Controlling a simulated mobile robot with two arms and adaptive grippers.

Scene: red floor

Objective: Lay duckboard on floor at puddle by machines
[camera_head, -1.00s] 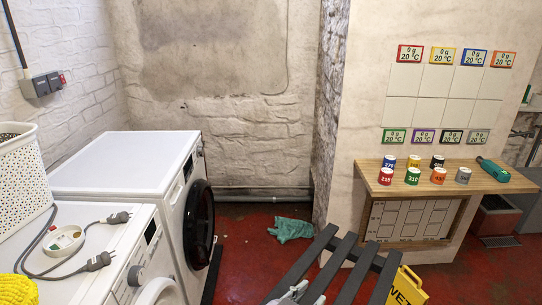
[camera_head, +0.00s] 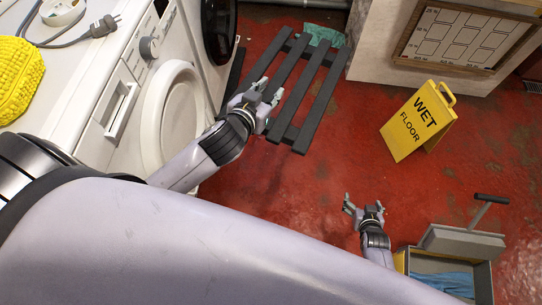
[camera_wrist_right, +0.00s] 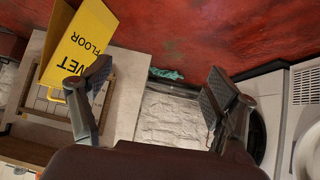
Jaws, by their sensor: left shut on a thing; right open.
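The duckboard (camera_head: 311,97) is a dark grey slatted board in the head view, on or just above the red floor (camera_head: 265,185) beside the white machines; I cannot tell if it touches. My left gripper (camera_head: 268,97) is shut on its left outer slat. My right gripper (camera_head: 363,207) is open and empty over the floor, to the right of and nearer than the board. Its spread fingers also show in the right wrist view (camera_wrist_right: 155,85). The front-loading machine (camera_head: 172,110) stands left of the board. I cannot make out a clear puddle.
A yellow wet floor sign (camera_head: 418,120) stands to the right. A teal cloth (camera_head: 320,35) lies at the board's far end. A bin with blue cloth (camera_head: 408,262) is at the lower right. Red floor between board and sign is clear.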

